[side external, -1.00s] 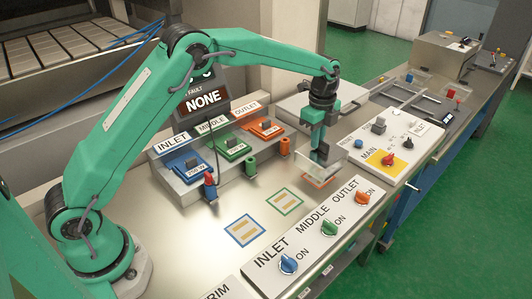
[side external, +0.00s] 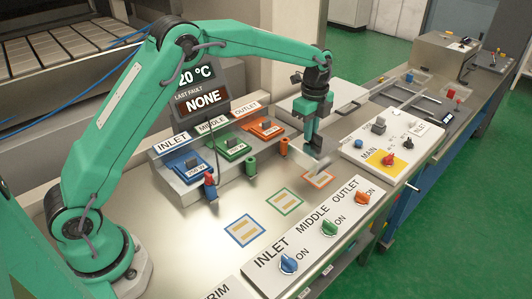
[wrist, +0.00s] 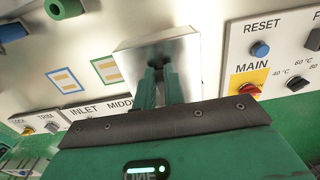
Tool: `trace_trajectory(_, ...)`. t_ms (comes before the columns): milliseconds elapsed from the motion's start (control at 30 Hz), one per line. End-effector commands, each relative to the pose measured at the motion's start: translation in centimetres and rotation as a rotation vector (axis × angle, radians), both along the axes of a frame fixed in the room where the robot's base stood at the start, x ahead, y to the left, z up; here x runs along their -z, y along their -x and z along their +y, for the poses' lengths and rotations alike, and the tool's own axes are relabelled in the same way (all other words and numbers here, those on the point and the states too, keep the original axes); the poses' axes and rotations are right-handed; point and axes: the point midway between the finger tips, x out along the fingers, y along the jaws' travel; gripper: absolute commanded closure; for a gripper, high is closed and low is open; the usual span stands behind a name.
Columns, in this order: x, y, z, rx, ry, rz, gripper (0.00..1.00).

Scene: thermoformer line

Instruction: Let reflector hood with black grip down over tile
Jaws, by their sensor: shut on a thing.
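My gripper (side external: 313,138) is shut on the reflector hood, a shiny metal box. In the wrist view the hood (wrist: 190,50) sits just beyond my fingers (wrist: 160,85). In the side view the hood (side external: 321,162) is blurred and looks held above the bench near the orange-outlined tile (side external: 319,179). A green-outlined tile (side external: 286,202) and a blue-outlined tile (side external: 243,231) lie uncovered in the same row. In the wrist view the hood hides the spot beyond the green-outlined tile (wrist: 106,70).
A knob panel (side external: 318,235) runs along the front edge. The MAIN panel (side external: 385,150) stands to the right. Behind are blue, green and orange switches (side external: 230,148) and small coloured posts (side external: 251,167). A pale flat box (side external: 318,98) lies behind my gripper.

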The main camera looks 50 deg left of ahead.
Motion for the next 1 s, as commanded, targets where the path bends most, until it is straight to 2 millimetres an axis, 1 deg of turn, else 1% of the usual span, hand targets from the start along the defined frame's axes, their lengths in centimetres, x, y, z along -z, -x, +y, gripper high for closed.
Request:
trace_trajectory(33, -0.6, 0.4, 0.9, -0.003, 0.000, -0.002, 1.00)
trace_trajectory(167, -1.9, 1.7, 3.4, -0.005, -0.001, -0.002, 1.00)
trace_trajectory(267, -3.1, 3.1, 5.6, -0.006, -0.001, -0.001, 1.00)
trace_trajectory(467, -5.4, 6.6, 9.9, -0.005, -0.002, 0.000, 1.00)
trace_trajectory(700, -7.5, 11.6, 14.2, -0.005, -0.002, 0.003, 1.00)
trace_trajectory(867, -8.5, 15.2, 16.5, -0.005, -0.003, 0.005, 1.00)
trace_trajectory(1000, -9.3, 18.5, 18.1, -0.005, -0.003, 0.005, 1.00)
